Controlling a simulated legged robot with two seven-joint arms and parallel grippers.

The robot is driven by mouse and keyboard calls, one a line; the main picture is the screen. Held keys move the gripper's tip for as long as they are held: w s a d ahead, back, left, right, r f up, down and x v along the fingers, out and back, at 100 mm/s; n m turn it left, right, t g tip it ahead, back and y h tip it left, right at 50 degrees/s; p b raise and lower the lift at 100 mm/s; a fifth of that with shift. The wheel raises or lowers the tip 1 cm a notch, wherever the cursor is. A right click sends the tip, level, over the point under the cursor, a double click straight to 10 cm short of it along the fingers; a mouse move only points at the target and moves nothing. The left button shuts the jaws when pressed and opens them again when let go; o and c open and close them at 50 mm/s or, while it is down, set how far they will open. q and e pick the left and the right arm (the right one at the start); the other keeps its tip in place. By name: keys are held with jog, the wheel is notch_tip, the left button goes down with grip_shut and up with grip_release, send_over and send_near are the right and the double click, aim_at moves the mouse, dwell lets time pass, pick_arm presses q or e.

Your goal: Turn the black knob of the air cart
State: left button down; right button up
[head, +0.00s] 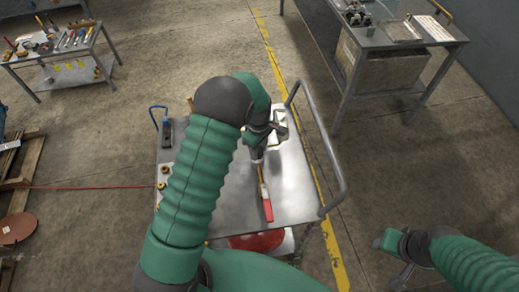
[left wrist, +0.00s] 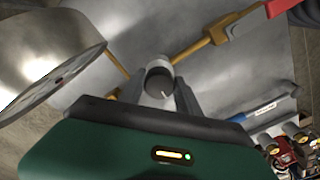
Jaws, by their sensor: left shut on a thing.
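The air cart (head: 295,185) stands in front of me with a grey metal top. My left arm reaches over it, and my left gripper (head: 262,142) is low above its far right part. In the left wrist view, the fingers of the left gripper (left wrist: 165,98) are shut on the black knob (left wrist: 158,84), one on each side of it. The knob has a light mark on its face and a pale collar behind. In the head view the gripper hides the knob. My right gripper (head: 400,262) hangs at the lower right, away from the cart; its jaws are unclear.
A red-handled lever (head: 267,205) on a brass pipe lies close to my left gripper. A large round gauge (left wrist: 50,75) is at the left in the wrist view. A tool table (head: 65,55) and a workbench (head: 400,42) stand farther back. The floor right of the cart is clear.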

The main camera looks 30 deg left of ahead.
pick_arm(q)
jog(key=shift+w+a+r+m, duration=0.1)
jog(key=shift+a+m, duration=0.1)
jog(key=shift+m, duration=0.4)
jog(key=shift+w+a+r+m, duration=0.1)
jog(key=shift+a+m, duration=0.05)
jog(key=shift+m, duration=0.45)
jog(key=m, duration=0.2)
jog(key=shift+m, duration=0.4)
jog(key=m, duration=0.6)
jog(key=shift+p, duration=0.35)
jog(key=c, duration=1.1)
grip_release()
jog(key=shift+w, duration=0.1)
jog(key=shift+o, duration=1.2)
jog(key=shift+f, duration=0.25)
jog(key=shift+r, duration=0.15)
